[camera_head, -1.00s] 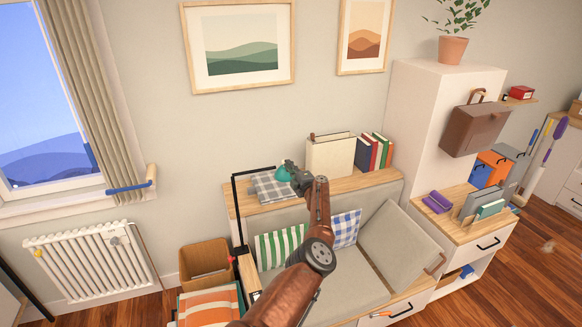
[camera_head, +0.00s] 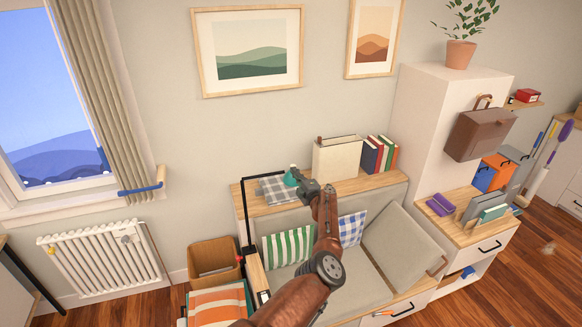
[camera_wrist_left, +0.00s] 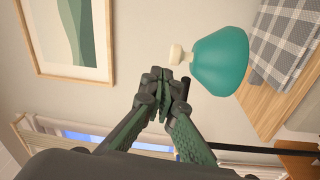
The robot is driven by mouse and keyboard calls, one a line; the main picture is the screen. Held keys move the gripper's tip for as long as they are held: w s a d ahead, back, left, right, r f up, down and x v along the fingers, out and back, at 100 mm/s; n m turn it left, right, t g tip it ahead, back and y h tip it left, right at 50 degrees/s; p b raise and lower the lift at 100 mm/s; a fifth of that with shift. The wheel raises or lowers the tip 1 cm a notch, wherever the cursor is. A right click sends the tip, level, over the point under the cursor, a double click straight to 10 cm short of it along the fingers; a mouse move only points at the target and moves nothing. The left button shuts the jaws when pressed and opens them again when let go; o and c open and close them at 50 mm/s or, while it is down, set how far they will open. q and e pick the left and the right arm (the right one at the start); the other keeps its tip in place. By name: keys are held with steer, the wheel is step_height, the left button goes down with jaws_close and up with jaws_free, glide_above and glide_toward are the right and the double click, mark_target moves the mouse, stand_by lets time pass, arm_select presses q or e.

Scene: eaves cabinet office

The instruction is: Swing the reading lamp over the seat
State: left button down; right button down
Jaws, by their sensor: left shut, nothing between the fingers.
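The reading lamp has a teal shade (camera_head: 290,177) on a thin black arm that runs out from a black post (camera_head: 246,215) at the seat's left end. The shade hangs by the back ledge, close to a grey checked cloth. The seat (camera_head: 350,292) is a grey cushioned bench below. My left gripper (camera_head: 303,187) is just right of the shade in the head view. My right gripper is out of view.
The wooden ledge (camera_head: 345,187) behind the seat holds a magazine file (camera_head: 336,159) and several books (camera_head: 380,155). Striped (camera_head: 288,245) and blue checked cushions (camera_head: 351,229) rest on the seat. A cardboard box (camera_head: 213,263) stands left. A tall white cabinet (camera_head: 435,120) rises right.

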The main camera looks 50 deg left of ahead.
arm_select(q)
steer(key=w+d+f+b, duration=0.1)
steer(key=w+d+b, duration=0.6)
stand_by(0.4)
steer(key=shift+s+f, duration=0.1)
